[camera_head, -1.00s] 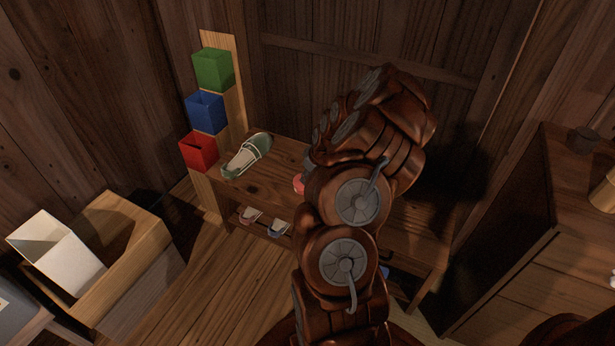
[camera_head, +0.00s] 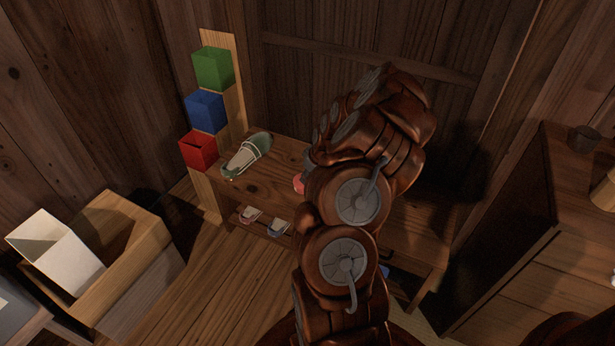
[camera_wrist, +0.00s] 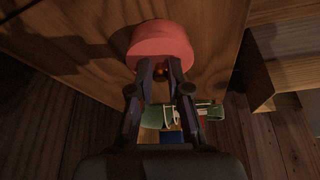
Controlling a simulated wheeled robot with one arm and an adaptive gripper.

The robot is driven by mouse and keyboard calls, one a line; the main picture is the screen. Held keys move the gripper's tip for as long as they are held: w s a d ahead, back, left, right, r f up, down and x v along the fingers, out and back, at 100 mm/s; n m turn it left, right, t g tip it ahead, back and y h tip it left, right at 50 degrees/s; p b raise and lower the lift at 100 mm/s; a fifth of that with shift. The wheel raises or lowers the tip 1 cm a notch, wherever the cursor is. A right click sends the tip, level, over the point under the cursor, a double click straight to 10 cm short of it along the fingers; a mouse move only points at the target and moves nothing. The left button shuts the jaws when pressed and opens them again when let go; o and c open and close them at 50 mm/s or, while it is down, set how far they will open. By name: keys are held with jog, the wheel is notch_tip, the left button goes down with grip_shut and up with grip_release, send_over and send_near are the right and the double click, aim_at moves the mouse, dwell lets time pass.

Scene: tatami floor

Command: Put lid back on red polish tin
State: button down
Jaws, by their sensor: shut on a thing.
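My gripper (camera_wrist: 160,68) has its two fingers close together in the wrist view, shut on a small knob at the near edge of a red round piece (camera_wrist: 160,42). This piece looks like the lid; whether the tin is beneath it cannot be told. In the head view a bit of red (camera_head: 299,184) shows on the bench beside my arm, mostly hidden by it. I cannot tell if that is the tin or the lid. My gripper is hidden behind my arm in the head view.
The wooden bench (camera_head: 262,184) holds a green shoe (camera_head: 246,156) at its left. Green (camera_head: 213,69), blue (camera_head: 206,112) and red (camera_head: 198,151) bins climb a post there. Small shoes (camera_head: 277,228) sit on the lower shelf. A cabinet (camera_head: 540,275) stands at right, a wooden box (camera_head: 135,240) at left.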

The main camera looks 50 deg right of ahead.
jog(key=c, duration=1)
grip_release()
jog(key=shift+c, duration=0.2)
jog(key=o, duration=0.5)
jog(key=shift+r, duration=0.15)
notch_tip(320, 180, up, 7)
jog(key=shift+f+p, duration=0.15)
jog(key=shift+p, duration=0.6)
